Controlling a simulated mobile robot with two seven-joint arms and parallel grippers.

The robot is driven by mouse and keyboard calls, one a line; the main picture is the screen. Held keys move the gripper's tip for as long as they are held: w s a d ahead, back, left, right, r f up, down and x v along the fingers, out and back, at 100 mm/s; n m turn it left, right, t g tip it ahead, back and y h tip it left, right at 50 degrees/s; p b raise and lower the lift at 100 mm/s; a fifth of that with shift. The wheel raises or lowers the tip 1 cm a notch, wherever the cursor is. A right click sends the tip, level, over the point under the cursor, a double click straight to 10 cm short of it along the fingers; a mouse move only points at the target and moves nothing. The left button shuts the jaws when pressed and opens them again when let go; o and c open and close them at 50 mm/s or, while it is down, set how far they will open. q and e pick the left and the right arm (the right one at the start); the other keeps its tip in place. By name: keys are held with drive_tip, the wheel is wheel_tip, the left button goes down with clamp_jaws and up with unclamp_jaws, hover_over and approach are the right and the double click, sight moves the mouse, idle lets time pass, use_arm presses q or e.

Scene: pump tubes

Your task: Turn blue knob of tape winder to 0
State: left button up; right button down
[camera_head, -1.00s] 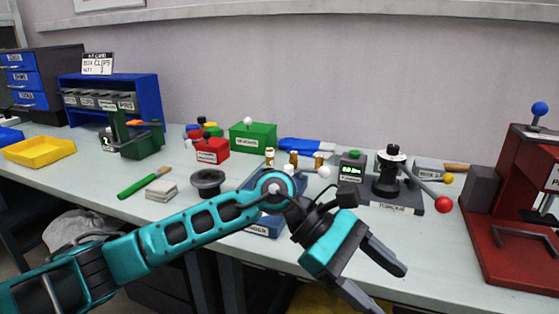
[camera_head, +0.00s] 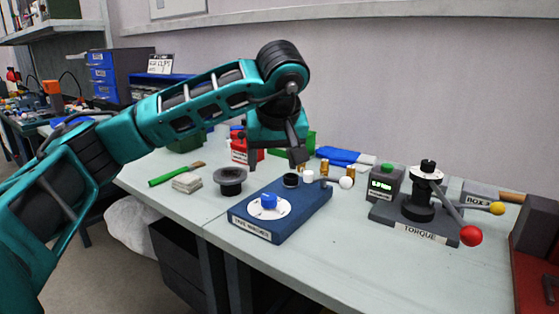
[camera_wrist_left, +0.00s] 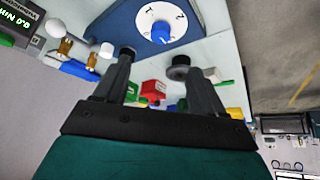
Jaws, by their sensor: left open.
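The tape winder (camera_head: 295,212) is a blue box near the front edge of the bench, with a white label on its front. In the left wrist view the blue knob (camera_wrist_left: 161,33) and dial show at the top, beyond the fingertips. My left gripper (camera_head: 276,162) is open and empty, pointing down, above and behind the knob in the head view and apart from it. The open fingers also show in the left wrist view (camera_wrist_left: 160,62). My right gripper is not in view.
A white ball-ended handle (camera_head: 346,183) stands at the winder's back right. A black round spool (camera_head: 230,180) is left of it. The torque device (camera_head: 420,205) with a red ball lever (camera_head: 471,236) is to the right. A green-handled brush (camera_head: 175,175) lies left. Bench front right is clear.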

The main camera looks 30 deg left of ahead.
sight(269, 197)
use_arm(q)
drive_tip(key=b+x, duration=0.2)
drive_tip(key=x, duration=1)
drive_tip(key=shift+w+f, duration=0.1)
drive_tip(key=shift+f, duration=0.3)
drive_tip(key=c, duration=1.3)
drive_tip(key=shift+o, duration=0.2)
